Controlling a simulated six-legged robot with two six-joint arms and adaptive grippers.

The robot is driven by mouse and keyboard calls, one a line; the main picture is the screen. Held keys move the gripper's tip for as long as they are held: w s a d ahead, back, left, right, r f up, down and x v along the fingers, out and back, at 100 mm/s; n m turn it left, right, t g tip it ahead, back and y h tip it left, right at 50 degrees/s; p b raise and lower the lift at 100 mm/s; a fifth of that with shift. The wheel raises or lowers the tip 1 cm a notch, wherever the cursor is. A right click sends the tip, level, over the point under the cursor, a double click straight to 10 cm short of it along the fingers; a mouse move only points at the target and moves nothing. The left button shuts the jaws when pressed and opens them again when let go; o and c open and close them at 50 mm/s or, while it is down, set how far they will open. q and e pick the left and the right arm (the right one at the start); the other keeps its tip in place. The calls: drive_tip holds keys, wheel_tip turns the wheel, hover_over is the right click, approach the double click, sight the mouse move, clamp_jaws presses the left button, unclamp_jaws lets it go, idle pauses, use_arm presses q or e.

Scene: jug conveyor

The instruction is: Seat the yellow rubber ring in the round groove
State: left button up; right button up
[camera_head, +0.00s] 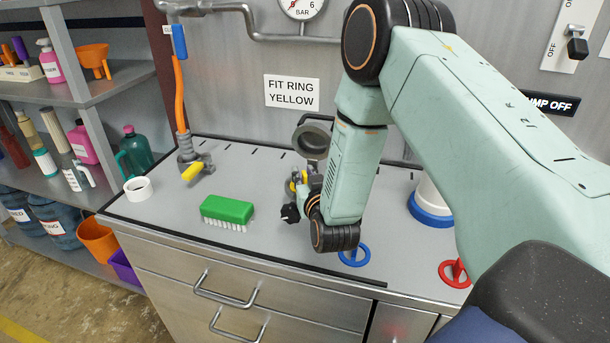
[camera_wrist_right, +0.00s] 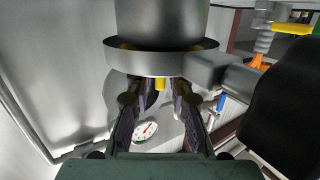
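The yellow rubber ring shows only in part: yellow bits (camera_head: 294,186) appear by my right gripper in the head view. In the right wrist view, thin yellow slivers show at the flange edge of a grey metal cylinder (camera_wrist_right: 160,20), and a small yellow tab (camera_wrist_right: 160,84) hangs below it. My right gripper (camera_wrist_right: 160,92) has its fingers apart on either side of this tab, with gaps visible. In the head view the right gripper (camera_head: 299,198) is just below a round grey fitting (camera_head: 312,138). The groove itself is hidden. My left gripper is not in view.
A blue ring (camera_head: 354,263) and a red ring (camera_head: 447,279) lie on the worktop. A green brush (camera_head: 228,208), white tape roll (camera_head: 138,189) and hose fitting with yellow lever (camera_head: 193,172) stand left. A white-and-blue container (camera_head: 430,213) is behind my arm.

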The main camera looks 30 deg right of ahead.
drive_tip(key=shift+o, duration=0.8)
drive_tip(key=shift+f, duration=0.15)
drive_tip(key=shift+s, duration=0.1)
drive_tip(key=shift+s+a, duration=0.1)
drive_tip(key=shift+s, duration=0.15)
drive_tip(key=v, duration=1.1)
drive_tip(key=shift+r, duration=0.25)
drive_tip(key=shift+s, duration=0.15)
drive_tip(key=shift+a, duration=0.1)
